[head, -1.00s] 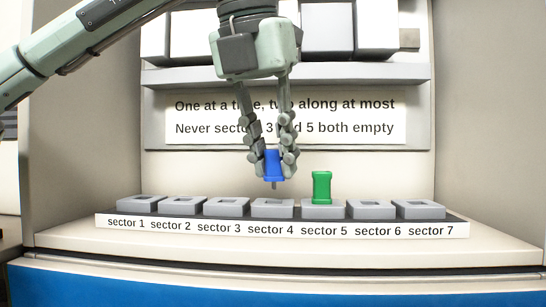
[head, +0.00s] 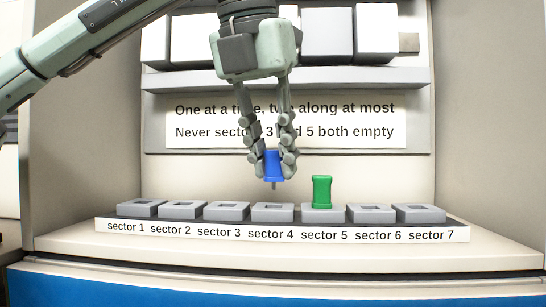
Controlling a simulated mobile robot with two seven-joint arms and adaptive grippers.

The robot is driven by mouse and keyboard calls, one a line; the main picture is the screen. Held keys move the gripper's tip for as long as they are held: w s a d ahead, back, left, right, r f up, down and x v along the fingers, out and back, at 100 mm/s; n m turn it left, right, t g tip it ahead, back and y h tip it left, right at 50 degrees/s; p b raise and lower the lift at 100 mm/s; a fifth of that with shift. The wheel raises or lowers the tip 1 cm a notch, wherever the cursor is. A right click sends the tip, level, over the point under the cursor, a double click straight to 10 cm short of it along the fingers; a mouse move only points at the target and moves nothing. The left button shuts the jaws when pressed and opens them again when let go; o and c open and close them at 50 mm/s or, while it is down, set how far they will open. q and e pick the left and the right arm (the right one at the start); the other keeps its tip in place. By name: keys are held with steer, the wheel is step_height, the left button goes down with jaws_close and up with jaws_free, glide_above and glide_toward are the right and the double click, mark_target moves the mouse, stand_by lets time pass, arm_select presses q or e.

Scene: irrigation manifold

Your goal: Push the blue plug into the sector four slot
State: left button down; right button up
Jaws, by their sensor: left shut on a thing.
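The blue plug (head: 273,165) is held upright between the fingers of my left gripper (head: 273,163), its thin pin pointing down. It hangs above the sector four slot (head: 273,208), and a gap shows between the pin tip and the block. The sector four slot is a grey block with a square opening, which looks empty. My left gripper is shut on the plug. My right gripper is not in view.
A green plug (head: 322,191) stands in the sector 5 block, just right of the blue plug. The other grey blocks on the labelled strip (head: 283,229) look empty. A sign (head: 285,120) and a shelf with white boxes (head: 327,35) are behind.

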arm_select(q)
steer(key=shift+r, duration=0.55)
stand_by(0.5)
steer(key=c, duration=1.6)
jaws_free()
steer(key=v, duration=1.1)
